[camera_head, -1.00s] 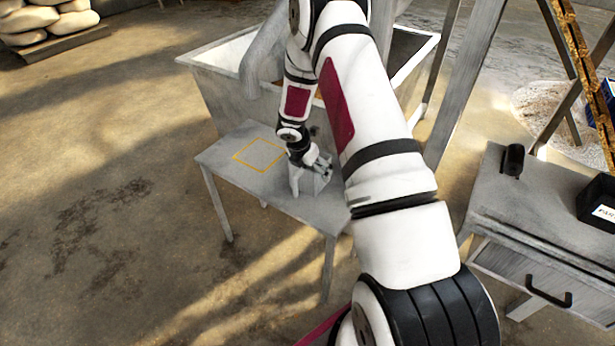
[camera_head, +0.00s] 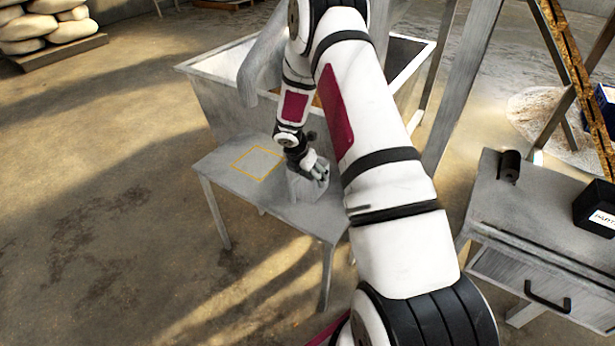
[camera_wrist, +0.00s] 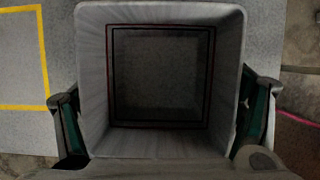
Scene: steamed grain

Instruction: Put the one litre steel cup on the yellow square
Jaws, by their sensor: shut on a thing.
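The steel cup (camera_wrist: 92,75) is grey with a square open mouth, and it fills the middle of the wrist view. Dark and reddish square lines show inside it. My gripper (camera_head: 314,170) is shut on the cup, with one finger on each side of it in the wrist view. In the head view the cup (camera_head: 301,188) is a small pale shape under my gripper, partly hidden. I cannot tell if it touches the table. The yellow square (camera_head: 257,163) is an outline on the grey table, left of the cup. Its corner also shows in the wrist view (camera_wrist: 43,65).
The small grey table (camera_head: 222,168) stands against a large trough (camera_head: 208,95). At right, a grey cabinet (camera_head: 540,215) carries a black cylinder (camera_head: 509,167) and a black box (camera_head: 596,207). The yellow square is empty. Open floor lies left of the table.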

